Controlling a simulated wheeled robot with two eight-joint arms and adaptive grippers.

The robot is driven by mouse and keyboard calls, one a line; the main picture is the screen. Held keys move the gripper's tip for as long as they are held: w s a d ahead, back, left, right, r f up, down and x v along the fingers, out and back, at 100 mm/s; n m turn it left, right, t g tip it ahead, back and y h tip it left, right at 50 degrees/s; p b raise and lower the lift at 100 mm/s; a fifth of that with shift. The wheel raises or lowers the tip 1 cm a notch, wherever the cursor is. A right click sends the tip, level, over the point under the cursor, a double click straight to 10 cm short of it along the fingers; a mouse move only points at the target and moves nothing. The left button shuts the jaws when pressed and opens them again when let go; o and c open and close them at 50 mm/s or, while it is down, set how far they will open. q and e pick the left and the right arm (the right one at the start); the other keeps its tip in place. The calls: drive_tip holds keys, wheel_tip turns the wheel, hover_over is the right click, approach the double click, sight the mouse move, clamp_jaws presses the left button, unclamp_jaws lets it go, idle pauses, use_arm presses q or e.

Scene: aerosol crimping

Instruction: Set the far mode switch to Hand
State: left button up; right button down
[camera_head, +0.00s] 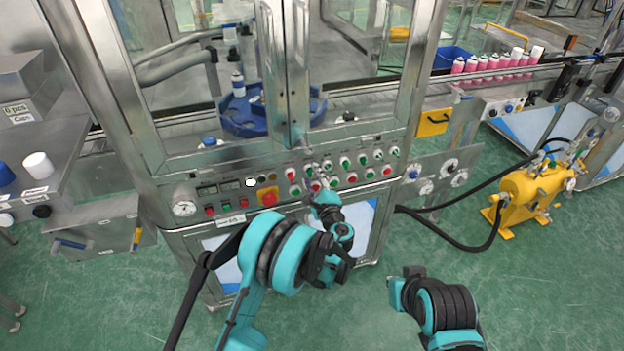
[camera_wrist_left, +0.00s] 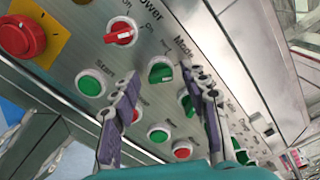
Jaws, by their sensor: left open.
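The control panel (camera_head: 240,198) on the front of the steel cabinet carries rows of knobs and buttons. In the left wrist view, a green rotary switch (camera_wrist_left: 160,70) with a pale pointer sits by the printed word Mode. Another green switch (camera_wrist_left: 187,103) lies farther along the row, partly behind a finger. I cannot read the position labels or tell which position is set. My left gripper (camera_wrist_left: 162,76) is open, its fingertips on either side of the first green switch; contact is unclear. In the head view my left gripper (camera_head: 320,184) hides part of the panel. My right arm's end is low right.
A red power switch (camera_wrist_left: 121,33), a green start button (camera_wrist_left: 90,83) and a red emergency stop (camera_wrist_left: 22,37) are nearby on the panel. Glass cabinet doors stand above it. A yellow pump (camera_head: 525,192) with black hoses stands on the floor at right.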

use_arm(q)
drive_tip(key=shift+w+a, duration=0.1)
drive_tip(key=shift+w, duration=0.1)
clamp_jaws()
drive_tip(key=shift+n, duration=0.3)
drive_tip(key=n, duration=1.1)
drive_tip(key=shift+f+n, duration=0.1)
drive_tip(key=shift+n, duration=0.2)
idle(0.4)
